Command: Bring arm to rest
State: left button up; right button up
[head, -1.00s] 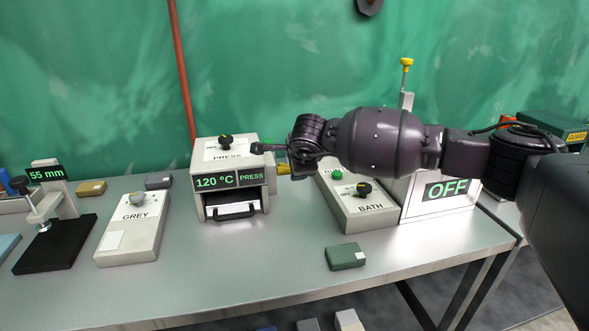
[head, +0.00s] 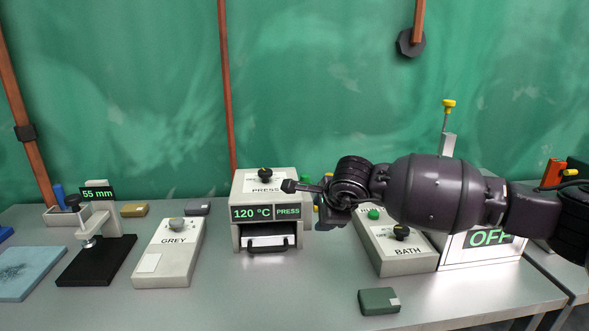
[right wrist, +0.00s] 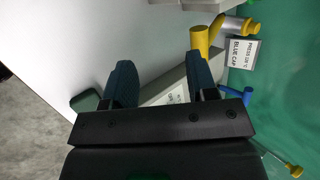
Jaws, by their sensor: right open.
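My right arm reaches in from the right in the head view. Its gripper (head: 303,190) is in the air by the right front of the white press (head: 238,236), with one dark finger overlapping the press's top edge in the picture; whether they touch I cannot tell. In the right wrist view the two dark fingers (right wrist: 158,65) stand apart with nothing between them. My left gripper is not in view.
The grey bench (head: 220,300) carries a clamp stand (head: 95,265), the GREY box (head: 168,262), the BATH box (head: 400,262), partly behind my arm, an OFF sign (head: 485,252) and a green block (head: 379,301). The bench's front middle is mostly clear.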

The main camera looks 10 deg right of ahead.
jog(key=s+a+f+m+g+y, duration=0.2)
jog(key=s+a+f+g+y, duration=0.2)
jog(key=s+a+y, duration=0.7)
jog(key=s+a+r+m+t+y, duration=0.4)
jog(key=s+r+m+y, duration=0.15)
jog(key=m, duration=0.35)
jog(key=s+d+f+m+t+h, duration=0.2)
jog(key=d+f+m+t+h, duration=0.3)
jog(key=d+m+h, duration=0.85)
jog(key=s+d+f+m+t+h, duration=0.2)
jog(key=d+f+m+t+h, duration=0.5)
jog(key=m, duration=1.2)
jog(key=s+d+f+m+g, duration=0.3)
jog(key=s+f+g, duration=0.15)
jog(key=s, duration=0.35)
jog(key=s+d+f+m+g, duration=0.35)
jog(key=s+g, duration=0.25)
jog(key=s, duration=0.3)
jog(key=s+d+f+m+g, duration=0.35)
jog(key=s+g, duration=0.25)
jog(key=s, duration=0.2)
jog(key=w+f+t+y, duration=0.1)
jog(key=w+f+t, duration=0.6)
jog(key=f, duration=0.4)
jog(key=shift+w+a+t+y, duration=0.15)
jog(key=shift+a+t+y, duration=0.2)
jog(key=shift+t, duration=0.4)
